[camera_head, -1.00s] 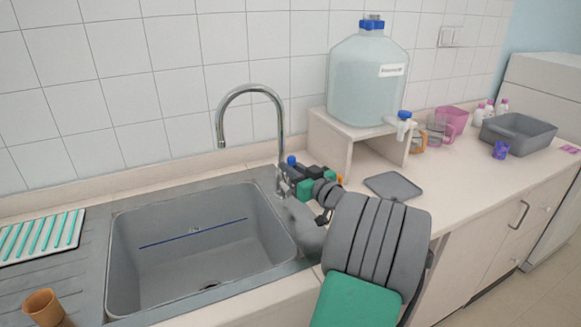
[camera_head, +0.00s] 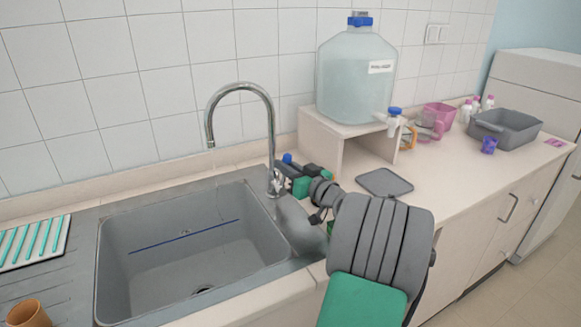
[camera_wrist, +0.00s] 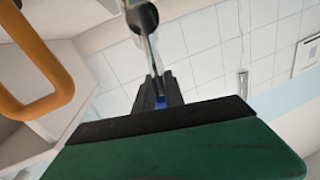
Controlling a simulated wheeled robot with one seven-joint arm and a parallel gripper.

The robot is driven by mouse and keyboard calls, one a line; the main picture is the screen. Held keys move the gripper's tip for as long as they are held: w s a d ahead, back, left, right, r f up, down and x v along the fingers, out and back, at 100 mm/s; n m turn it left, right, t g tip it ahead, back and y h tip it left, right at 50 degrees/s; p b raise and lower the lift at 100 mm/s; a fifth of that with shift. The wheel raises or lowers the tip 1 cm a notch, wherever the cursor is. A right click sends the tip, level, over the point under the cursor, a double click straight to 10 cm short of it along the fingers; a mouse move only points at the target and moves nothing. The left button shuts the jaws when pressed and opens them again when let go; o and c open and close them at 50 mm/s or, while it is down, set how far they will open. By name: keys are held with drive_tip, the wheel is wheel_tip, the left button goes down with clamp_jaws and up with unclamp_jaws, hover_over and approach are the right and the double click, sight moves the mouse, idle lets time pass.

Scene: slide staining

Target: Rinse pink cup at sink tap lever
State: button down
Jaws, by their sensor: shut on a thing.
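The chrome sink tap (camera_head: 272,135) stands at the back right of the grey sink, its spout arched over the basin. My gripper (camera_head: 288,170) is beside the tap's base, to its right, and is shut. In the wrist view my gripper (camera_wrist: 158,92) has its dark fingers closed around the end of a thin metal rod (camera_wrist: 151,55), which looks like the tap lever; a bit of blue shows between them. A pink cup-like container (camera_head: 439,116) stands on the counter right of the water tank, apart from my gripper. No water stream is visible.
The empty grey sink (camera_head: 190,250) has a blue line on its back wall. A large water tank (camera_head: 357,75) stands on a white stand. A grey mat (camera_head: 385,182), a purple cup (camera_head: 489,145) and a grey tub (camera_head: 506,130) are right. An orange cup (camera_head: 29,314) is front left.

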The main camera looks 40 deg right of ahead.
drive_tip(key=c, duration=1.5)
unclamp_jaws()
drive_tip(key=shift+r, duration=0.75)
drive_tip(key=shift+o, duration=0.8)
drive_tip(key=shift+f, duration=0.35)
drive_tip(key=s+b, duration=0.1)
drive_tip(key=s, duration=0.6)
drive_tip(key=shift+s, duration=0.4)
